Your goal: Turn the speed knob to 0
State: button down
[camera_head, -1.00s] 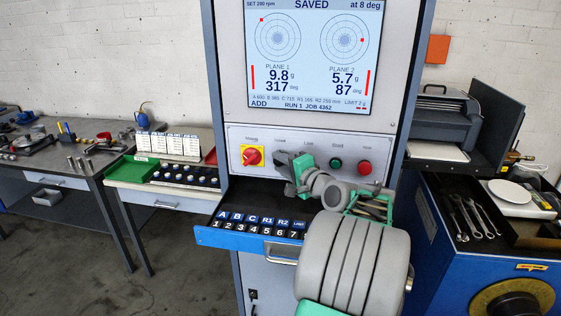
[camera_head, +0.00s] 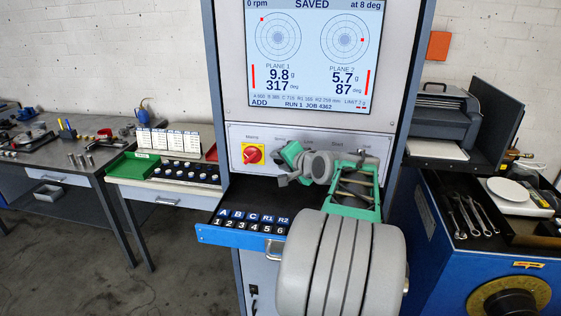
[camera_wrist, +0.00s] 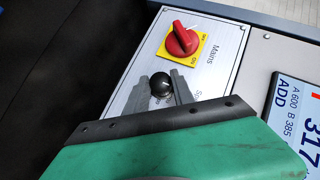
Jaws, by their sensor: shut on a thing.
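The speed knob (camera_wrist: 161,86) is a round black knob on the pale control panel, in the wrist view. My gripper (camera_wrist: 159,79) is shut on it, with one grey finger on each side. In the head view my gripper (camera_head: 282,177) is at the panel, just right of the mains switch, and it hides the knob there.
The red mains switch (camera_head: 253,154) on its yellow plate is close beside my gripper; it also shows in the wrist view (camera_wrist: 182,40). My arm covers the buttons to the right. A blue-fronted key tray (camera_head: 243,236) juts out below the panel.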

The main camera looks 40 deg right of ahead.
jog(key=shift+f, duration=0.1)
jog(key=c, duration=1.1)
grip_release()
jog(key=b+v, duration=0.1)
jog(key=v, duration=0.7)
jog(key=shift+b, duration=0.35)
